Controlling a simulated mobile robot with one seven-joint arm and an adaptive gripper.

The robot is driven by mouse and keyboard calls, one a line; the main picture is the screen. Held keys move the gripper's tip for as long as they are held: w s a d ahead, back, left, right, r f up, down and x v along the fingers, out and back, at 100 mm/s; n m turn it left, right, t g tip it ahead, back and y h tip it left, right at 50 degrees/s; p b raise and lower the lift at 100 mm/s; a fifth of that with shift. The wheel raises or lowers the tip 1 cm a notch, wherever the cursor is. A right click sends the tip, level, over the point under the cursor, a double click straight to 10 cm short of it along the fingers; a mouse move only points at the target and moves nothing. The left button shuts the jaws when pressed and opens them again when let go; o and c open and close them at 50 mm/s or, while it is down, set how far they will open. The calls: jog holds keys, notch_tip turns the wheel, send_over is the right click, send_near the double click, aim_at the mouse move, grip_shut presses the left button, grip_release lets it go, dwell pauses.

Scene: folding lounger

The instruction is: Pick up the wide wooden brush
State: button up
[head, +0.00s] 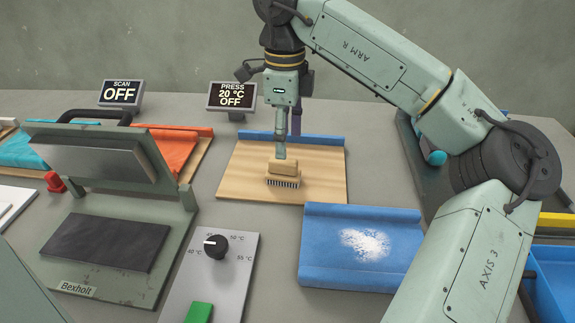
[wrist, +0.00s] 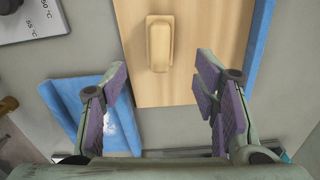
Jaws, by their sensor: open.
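The wide wooden brush (head: 283,170) lies bristles down on a light wooden board (head: 235,175) with a blue back edge, in the middle of the head view. In the wrist view the brush (wrist: 160,44) is at the top centre, its pale handle block facing the camera. My gripper (head: 281,150) is over the board, just above or behind the brush; the head view does not show the exact gap. In the wrist view my gripper's (wrist: 162,78) purple-padded fingers are spread wide with nothing between them. The brush lies beyond the fingertips, between their lines.
A press (head: 110,240) with a raised lid stands at the left, beside a dial panel (head: 222,285). Display signs (head: 232,96) stand behind. A blue bin (head: 555,275) is at the right.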

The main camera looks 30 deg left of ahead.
aim_at(284, 165)
notch_tip(284, 165, down, 8)
jog(key=shift+s+a+r+p, duration=0.1)
jog(key=shift+a+r+p, duration=0.1)
jog(key=shift+p, duration=0.85)
jog(key=shift+c, duration=0.2)
jog(key=c, duration=1.2)
